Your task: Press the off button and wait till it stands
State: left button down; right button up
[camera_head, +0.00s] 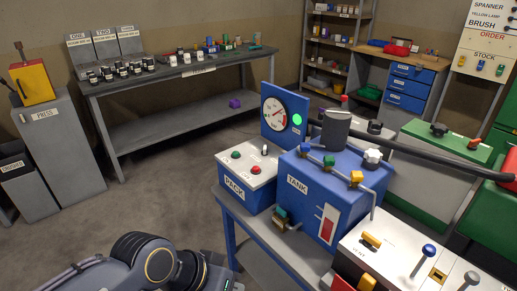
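The blue box labelled PACK (233,187) stands on the blue-framed stand. Its pale top carries a green button (236,155), a red button (255,170) and a small black-and-white switch (265,149). No label shows which button is off. Behind it, a blue panel holds a round gauge (274,114) with a red needle and a bright green lamp (297,120). My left arm comes in at the bottom left; the dark end by my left gripper (222,284) is cut by the lower edge, below and left of the PACK box, apart from it. My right gripper is not in view.
A blue TANK (297,186) with pipes and coloured valves stands right of the PACK box. A white-topped panel (390,252) with levers is at the front right. A black hose (420,153) crosses behind the tank. Open floor (150,205) lies left of the stand.

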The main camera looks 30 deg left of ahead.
aim_at(256, 169)
jog(key=i+j, duration=0.15)
jog(key=j, duration=0.2)
jog(key=i+j, duration=0.15)
jog(key=j, duration=0.2)
jog(key=i+j, duration=0.15)
jog(key=j, duration=0.2)
jog(key=i+j, duration=0.15)
jog(key=j, duration=0.2)
